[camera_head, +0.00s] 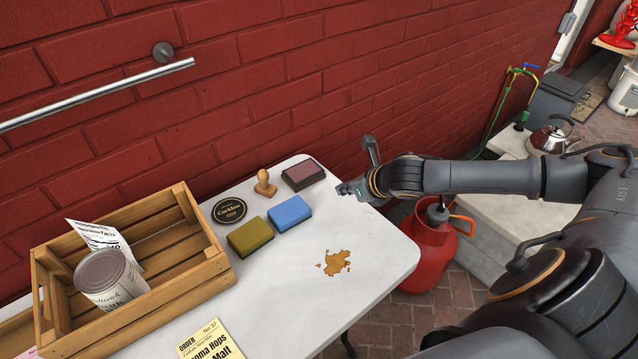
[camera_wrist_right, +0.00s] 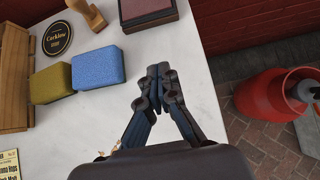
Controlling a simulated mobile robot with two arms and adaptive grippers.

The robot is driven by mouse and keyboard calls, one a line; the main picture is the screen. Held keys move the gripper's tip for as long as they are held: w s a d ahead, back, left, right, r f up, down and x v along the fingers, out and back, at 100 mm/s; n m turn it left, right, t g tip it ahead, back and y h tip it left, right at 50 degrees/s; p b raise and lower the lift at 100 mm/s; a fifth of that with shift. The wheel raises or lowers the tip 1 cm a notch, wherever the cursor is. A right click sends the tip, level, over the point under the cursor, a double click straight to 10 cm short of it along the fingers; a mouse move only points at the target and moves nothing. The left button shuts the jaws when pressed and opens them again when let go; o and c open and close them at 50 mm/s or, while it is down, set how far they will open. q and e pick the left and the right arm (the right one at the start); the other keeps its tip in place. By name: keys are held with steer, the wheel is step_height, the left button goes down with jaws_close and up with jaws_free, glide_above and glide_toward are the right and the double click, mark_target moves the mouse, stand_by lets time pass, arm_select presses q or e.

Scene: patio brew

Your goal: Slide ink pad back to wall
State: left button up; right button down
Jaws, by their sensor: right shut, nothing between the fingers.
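The ink pad (camera_head: 303,175) is a dark case with a dull reddish top. It lies on the white table (camera_head: 370,262) near its back edge, close to the red brick wall (camera_head: 300,85). In the right wrist view the ink pad (camera_wrist_right: 148,12) shows at the top, just beyond my fingertips. My right gripper (camera_head: 345,189) is shut and empty, just right of the ink pad and a little in front of it. It also shows in the right wrist view (camera_wrist_right: 158,72), with a small gap to the pad. My left gripper is not in view.
A wooden stamp (camera_head: 265,184), a black round coaster (camera_head: 229,210), a blue sponge (camera_head: 290,213) and an olive sponge (camera_head: 250,237) stand left of my gripper. A wooden crate (camera_head: 190,295) holds a can (camera_head: 108,280). A red gas bottle (camera_head: 428,245) stands beyond the right edge.

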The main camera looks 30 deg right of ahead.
mark_target(313, 184)
steer(key=x, duration=0.7)
steer(key=shift+w+a+f, duration=0.1)
steer(key=shift+f, duration=0.05)
steer(key=w, duration=0.3)
steer(key=shift+w+a+f, duration=0.1)
steer(key=shift+w+a, duration=0.05)
steer(key=shift+w+f, duration=0.1)
steer(key=shift+w, duration=0.5)
steer(key=shift+s, duration=0.1)
